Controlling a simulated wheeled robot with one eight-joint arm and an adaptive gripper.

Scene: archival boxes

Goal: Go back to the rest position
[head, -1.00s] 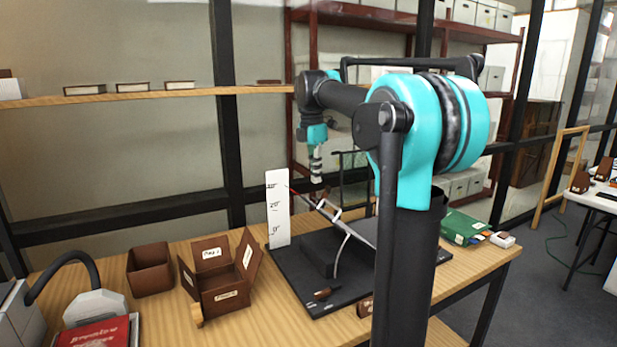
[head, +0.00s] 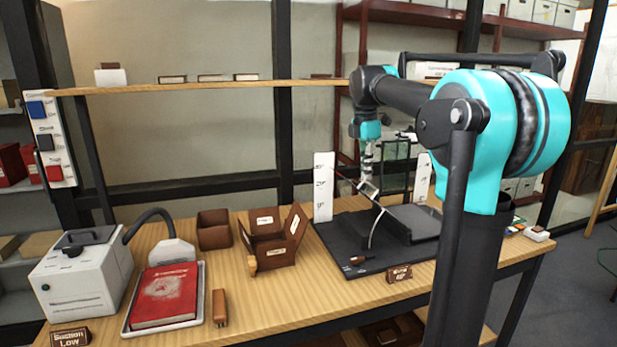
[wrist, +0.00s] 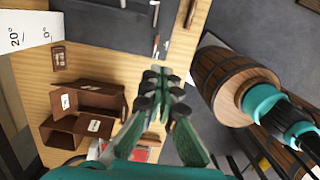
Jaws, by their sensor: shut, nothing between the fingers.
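My gripper (head: 367,168) hangs from my raised arm, fingers pointing down, above the black stand (head: 340,235) on the wooden table. In the wrist view the fingers of my gripper (wrist: 160,78) are together with nothing between them. The stand carries a tilted dark panel and a white angle scale card (head: 323,190) at its left. In the head view the gripper overlaps a thin rod near the stand; I cannot tell how far apart they are.
On the table stand an open brown box (head: 272,245), a small brown bin (head: 214,230), a grey suction machine (head: 82,275) and a red book (head: 163,295) on a tray. A wooden shelf (head: 210,85) runs behind. Dark floor lies open at the right.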

